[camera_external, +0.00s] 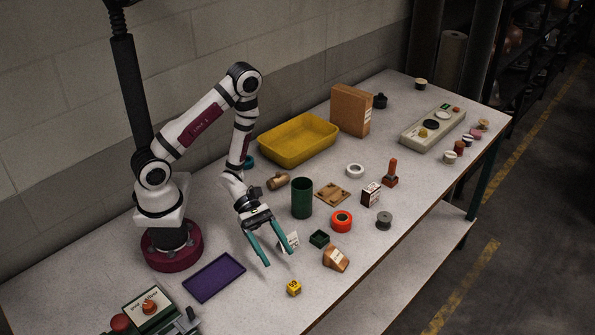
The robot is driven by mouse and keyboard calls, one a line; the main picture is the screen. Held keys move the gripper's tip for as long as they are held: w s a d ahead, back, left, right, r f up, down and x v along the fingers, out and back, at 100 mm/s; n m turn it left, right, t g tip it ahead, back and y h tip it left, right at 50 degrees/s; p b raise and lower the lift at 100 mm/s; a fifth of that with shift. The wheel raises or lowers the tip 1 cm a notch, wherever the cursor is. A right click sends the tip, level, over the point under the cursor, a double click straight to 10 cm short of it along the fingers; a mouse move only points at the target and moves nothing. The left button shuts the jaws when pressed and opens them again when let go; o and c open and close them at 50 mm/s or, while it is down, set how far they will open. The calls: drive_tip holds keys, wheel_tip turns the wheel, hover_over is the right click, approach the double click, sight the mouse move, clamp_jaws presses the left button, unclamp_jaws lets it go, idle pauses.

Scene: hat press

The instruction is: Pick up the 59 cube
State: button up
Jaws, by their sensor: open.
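The 59 cube (293,288) is a small yellow block with dark marks on its faces, resting on the grey table near its front edge. My gripper (280,258) has two teal fingers spread apart and pointing down. It is above and slightly behind the cube in the picture, apart from it and empty. A white card-like thing (290,240) shows behind the right finger and is partly hidden by it.
A purple tray (215,277) lies left of the cube. A wooden block (336,258), a small dark green box (319,239) and an orange ring (342,221) stand to its right. A green cup (302,197) and a yellow bin (298,139) are farther back.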

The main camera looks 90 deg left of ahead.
sight(292, 282)
drive_tip(key=x, duration=0.8)
drive_tip(key=shift+d+f, duration=0.15)
drive_tip(key=shift+d, duration=0.2)
clamp_jaws()
